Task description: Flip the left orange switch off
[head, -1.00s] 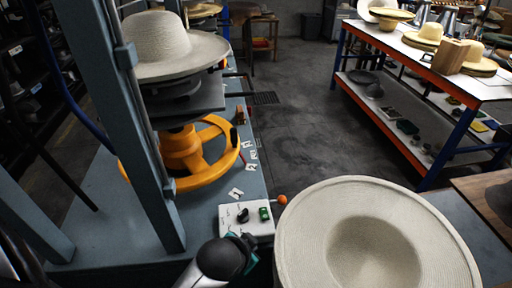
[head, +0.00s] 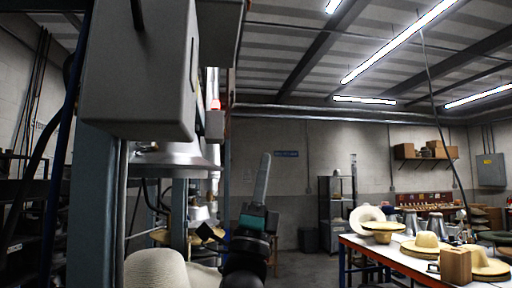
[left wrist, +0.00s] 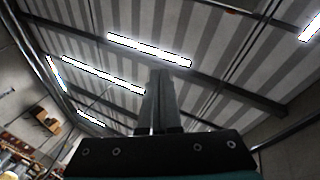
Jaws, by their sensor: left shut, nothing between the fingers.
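My left gripper (head: 264,160) points upward in the middle of the head view, its fingers closed together and empty. In the left wrist view its shut fingers (left wrist: 158,85) stand against the ceiling, touching nothing. It is right of the press's grey boxes in the picture, apart from them. No orange switch shows clearly in the current frames. A large grey box (head: 140,75) fills the upper left and may hide other parts. My right gripper is out of view.
The press's blue-grey post (head: 92,205) stands at left. A pale hat (head: 155,270) is low beside it. A hat table (head: 360,243) stands at right, with a wooden block (head: 455,266). The air right of the gripper is clear.

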